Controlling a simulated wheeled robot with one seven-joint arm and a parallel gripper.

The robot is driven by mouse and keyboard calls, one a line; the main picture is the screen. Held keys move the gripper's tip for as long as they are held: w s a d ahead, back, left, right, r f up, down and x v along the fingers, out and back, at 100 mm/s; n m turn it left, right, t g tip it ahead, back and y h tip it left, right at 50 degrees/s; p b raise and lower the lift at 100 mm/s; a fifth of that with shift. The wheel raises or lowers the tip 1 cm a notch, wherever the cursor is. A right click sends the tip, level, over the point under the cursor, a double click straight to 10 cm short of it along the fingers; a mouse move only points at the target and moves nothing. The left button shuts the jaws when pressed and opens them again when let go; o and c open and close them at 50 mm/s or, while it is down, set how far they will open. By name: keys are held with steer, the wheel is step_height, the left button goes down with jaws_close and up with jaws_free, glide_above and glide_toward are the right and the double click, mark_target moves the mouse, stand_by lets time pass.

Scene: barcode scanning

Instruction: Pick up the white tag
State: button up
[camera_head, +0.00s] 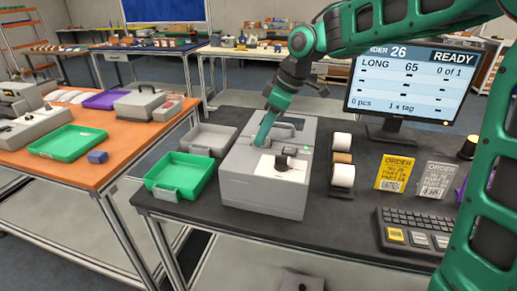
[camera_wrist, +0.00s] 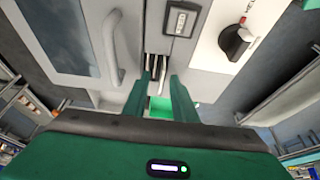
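The grey machine (camera_head: 268,170) stands on the dark table, with a white panel and black knob on its top. My gripper (camera_head: 262,143) reaches down over its top, left of the white panel. In the wrist view my gripper (camera_wrist: 160,80) has its two green fingers apart, at a narrow slot in the machine (camera_wrist: 185,50). A small pale strip shows between the fingertips; I cannot tell whether it is the white tag or part of the slot. No white tag can be made out clearly in either view.
A green tray (camera_head: 180,174) and a grey tray (camera_head: 209,139) lie left of the machine. White and brown rolls (camera_head: 342,176), yellow (camera_head: 395,172) and grey (camera_head: 437,180) order cards, a keyboard (camera_head: 412,232) and a monitor (camera_head: 405,82) are to its right.

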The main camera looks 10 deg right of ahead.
jaws_close()
steer(key=shift+r, duration=0.15)
